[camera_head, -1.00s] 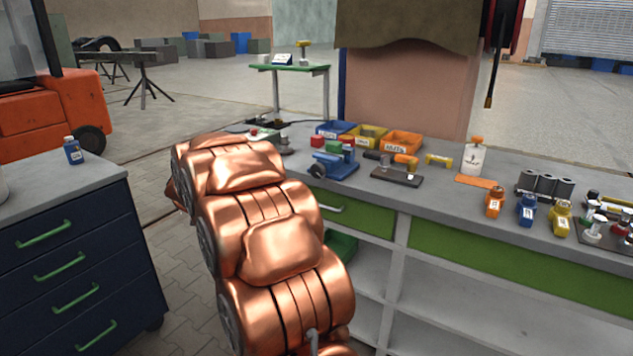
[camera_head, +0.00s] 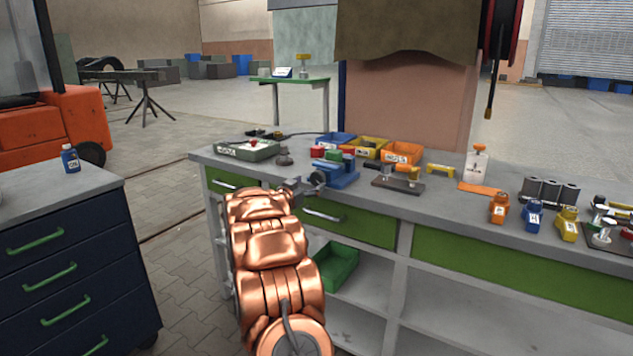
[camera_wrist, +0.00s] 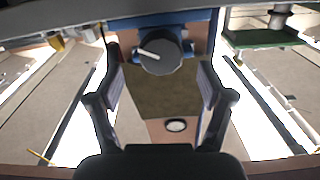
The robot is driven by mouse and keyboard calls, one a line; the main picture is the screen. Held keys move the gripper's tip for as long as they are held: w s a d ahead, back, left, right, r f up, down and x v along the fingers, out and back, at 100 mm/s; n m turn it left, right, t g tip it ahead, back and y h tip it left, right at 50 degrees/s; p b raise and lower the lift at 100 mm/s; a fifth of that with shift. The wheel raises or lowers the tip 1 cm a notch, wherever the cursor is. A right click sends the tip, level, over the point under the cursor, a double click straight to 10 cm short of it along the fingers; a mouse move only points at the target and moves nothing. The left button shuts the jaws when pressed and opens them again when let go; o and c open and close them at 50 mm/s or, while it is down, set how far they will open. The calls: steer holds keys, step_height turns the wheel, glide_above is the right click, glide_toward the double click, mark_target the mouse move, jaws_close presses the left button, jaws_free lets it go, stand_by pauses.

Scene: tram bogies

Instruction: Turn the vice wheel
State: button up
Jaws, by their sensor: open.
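The blue vice (camera_head: 340,172) stands at the bench's front edge in the head view, with a red and a green block at its jaws. Its dark round wheel (camera_head: 317,179) faces the front left. My gripper (camera_head: 299,188) is just left of the wheel and slightly lower. In the wrist view the grey wheel (camera_wrist: 162,58) with a pale bar handle lies ahead, against the blue vice body (camera_wrist: 197,30). My gripper's open fingers (camera_wrist: 161,88) are on either side of the view, with the wheel centred beyond them. Nothing is between the fingers, and they look apart from the wheel.
The grey bench (camera_head: 420,205) holds a grey-green tray (camera_head: 245,150) to the left and blue, yellow and orange bins (camera_head: 402,153) behind the vice. A green bin (camera_head: 337,266) is on the shelf below.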

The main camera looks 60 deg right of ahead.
mark_target(316, 180)
steer(key=shift+w+d, duration=0.15)
steer(key=shift+d, duration=2.25)
steer(key=c, duration=1.2)
steer(key=shift+o, duration=0.2)
steer(key=shift+f+m, duration=0.1)
steer(key=shift+m, duration=0.2)
